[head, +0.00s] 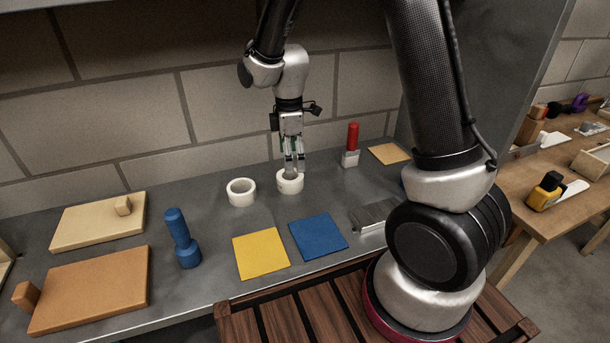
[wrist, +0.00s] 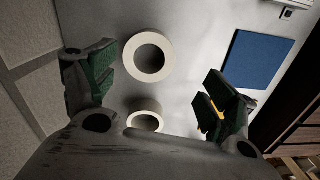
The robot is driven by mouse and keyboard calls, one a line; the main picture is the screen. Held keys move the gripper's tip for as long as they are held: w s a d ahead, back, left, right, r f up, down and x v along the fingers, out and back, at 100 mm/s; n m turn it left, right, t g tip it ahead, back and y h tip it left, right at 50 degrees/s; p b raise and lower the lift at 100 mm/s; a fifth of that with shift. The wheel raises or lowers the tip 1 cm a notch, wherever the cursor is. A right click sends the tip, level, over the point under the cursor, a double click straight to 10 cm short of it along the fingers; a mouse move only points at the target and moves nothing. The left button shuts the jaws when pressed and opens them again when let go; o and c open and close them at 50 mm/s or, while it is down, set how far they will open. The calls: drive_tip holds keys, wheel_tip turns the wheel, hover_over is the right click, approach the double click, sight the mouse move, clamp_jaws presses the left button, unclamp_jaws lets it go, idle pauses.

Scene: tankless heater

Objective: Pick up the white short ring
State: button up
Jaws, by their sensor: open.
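Two white rings stand on the grey bench. The right one (head: 290,187) looks a little shorter than the left one (head: 241,199). My gripper (head: 292,170) points down over the right ring, fingertips close to its top; I cannot tell whether they touch it. In the wrist view my gripper (wrist: 158,86) is open, with a finger on each side. The right ring (wrist: 130,58) lies between and slightly above the fingers in the picture, its hole empty. The left ring (wrist: 132,122) is lower, partly hidden by my gripper's body.
A yellow pad (head: 260,253) and a blue pad (head: 318,236) lie in front of the rings. A red-handled tool (head: 352,138) stands to the right. A blue dumbbell-shaped object (head: 182,240) and two boards (head: 95,285) are at left. The block wall is close behind.

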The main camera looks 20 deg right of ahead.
sight(288, 177)
drive_tip(key=f, duration=0.2)
drive_tip(key=w+f+n, duration=0.1)
drive_tip(key=f, duration=0.2)
drive_tip(key=f+n, duration=0.1)
drive_tip(key=f, duration=0.2)
drive_tip(key=shift+w+a, duration=0.2)
drive_tip(key=shift+a, duration=0.15)
drive_tip(key=shift+r, duration=0.1)
drive_tip(key=c, duration=1.1)
